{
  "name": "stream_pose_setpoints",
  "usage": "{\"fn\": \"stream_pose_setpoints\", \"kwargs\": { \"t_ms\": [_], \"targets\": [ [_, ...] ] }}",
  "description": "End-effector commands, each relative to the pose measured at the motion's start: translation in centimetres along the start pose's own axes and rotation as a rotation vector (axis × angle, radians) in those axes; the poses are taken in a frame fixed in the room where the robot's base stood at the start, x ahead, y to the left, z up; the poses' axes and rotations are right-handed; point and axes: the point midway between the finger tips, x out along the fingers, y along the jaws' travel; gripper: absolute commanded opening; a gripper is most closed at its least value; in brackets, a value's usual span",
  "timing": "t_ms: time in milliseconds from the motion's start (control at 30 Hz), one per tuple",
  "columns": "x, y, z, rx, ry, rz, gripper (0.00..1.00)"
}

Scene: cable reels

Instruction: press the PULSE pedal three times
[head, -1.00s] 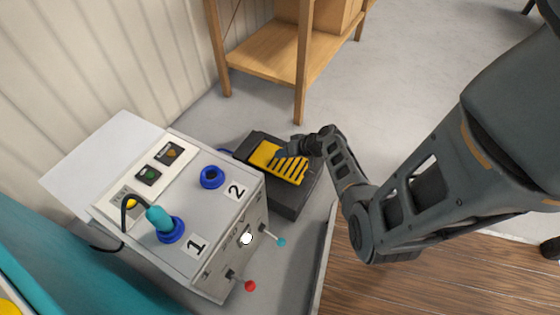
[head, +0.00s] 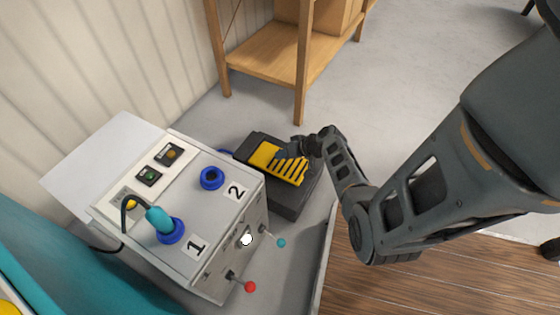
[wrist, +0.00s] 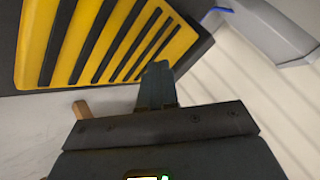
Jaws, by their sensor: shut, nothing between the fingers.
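The pedal (head: 264,154) is a yellow plate with black slots on a dark base (head: 290,205), on the floor behind the grey panel box. I cannot read a PULSE label on it. My gripper (head: 284,151) is shut and empty, with its tip over the pedal's upper right part. In the wrist view the pedal (wrist: 38,45) fills the upper left, and my gripper's shut fingertips (wrist: 158,72) point at its slotted edge. Whether they touch it or sit just above it I cannot tell.
A wooden shelf (head: 265,55) stands behind the pedal. Grey floor right of the shelf is clear.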

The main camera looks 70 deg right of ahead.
Motion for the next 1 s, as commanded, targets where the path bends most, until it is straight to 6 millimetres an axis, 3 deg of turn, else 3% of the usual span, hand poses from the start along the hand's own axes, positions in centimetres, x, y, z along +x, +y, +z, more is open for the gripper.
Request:
{"fn": "stream_pose_setpoints", "kwargs": {
  "t_ms": [1000],
  "targets": [
    [0.64,0.43,0.46,0.000,0.000,0.000,0.00]
  ]
}}
